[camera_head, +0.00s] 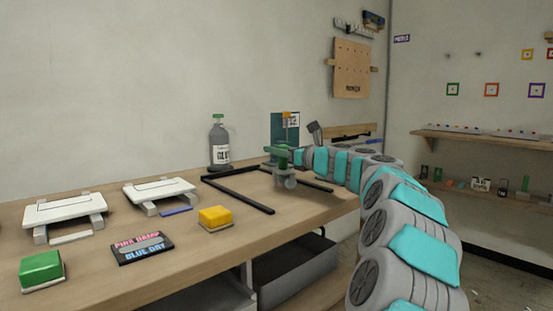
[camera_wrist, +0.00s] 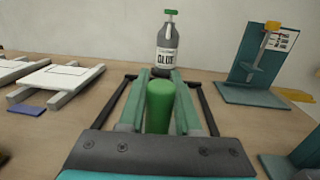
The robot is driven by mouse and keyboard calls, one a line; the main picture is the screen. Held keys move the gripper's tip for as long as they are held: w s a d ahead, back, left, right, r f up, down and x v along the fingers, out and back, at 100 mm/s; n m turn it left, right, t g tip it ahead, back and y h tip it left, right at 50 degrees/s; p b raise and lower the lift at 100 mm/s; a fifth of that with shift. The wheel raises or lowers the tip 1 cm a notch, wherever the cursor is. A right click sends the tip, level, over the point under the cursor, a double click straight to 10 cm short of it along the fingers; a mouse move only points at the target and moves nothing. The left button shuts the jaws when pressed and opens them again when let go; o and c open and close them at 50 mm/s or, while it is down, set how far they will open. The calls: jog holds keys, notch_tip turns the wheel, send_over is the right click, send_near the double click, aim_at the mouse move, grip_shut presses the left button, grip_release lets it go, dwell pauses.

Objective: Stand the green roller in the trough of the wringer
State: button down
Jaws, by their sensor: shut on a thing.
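The green roller (camera_wrist: 159,106) is between the two green fingers of my gripper (camera_wrist: 160,76) in the wrist view, and the gripper is shut on it. Its lower end is hidden by the gripper body. In the head view my gripper (camera_head: 283,157) is above the right part of the bench, and the roller is hard to tell apart from the fingers. A teal stand (camera_wrist: 250,92) with an upright post and a printed card is right of the gripper. It shows behind the gripper in the head view (camera_head: 277,127). I cannot tell which thing is the wringer, and no trough is clearly visible.
A grey glue bottle (camera_head: 218,150) stands at the wall. Black strips (camera_head: 238,194) frame a bare bench area under the gripper. Left are white boards (camera_head: 160,190), a yellow block (camera_head: 213,216), a green block (camera_head: 41,268) and a dark sign (camera_head: 142,249). A teal part (camera_wrist: 298,160) is at lower right.

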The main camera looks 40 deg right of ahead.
aim_at(277, 168)
jog(key=shift+f, duration=1.1)
jog(key=shift+f, duration=0.15)
jog(key=shift+f, duration=0.7)
jog(key=c, duration=0.9)
grip_release()
jog(key=shift+o, duration=1.4)
jog(key=shift+r, duration=0.1)
jog(key=shift+r, duration=0.15)
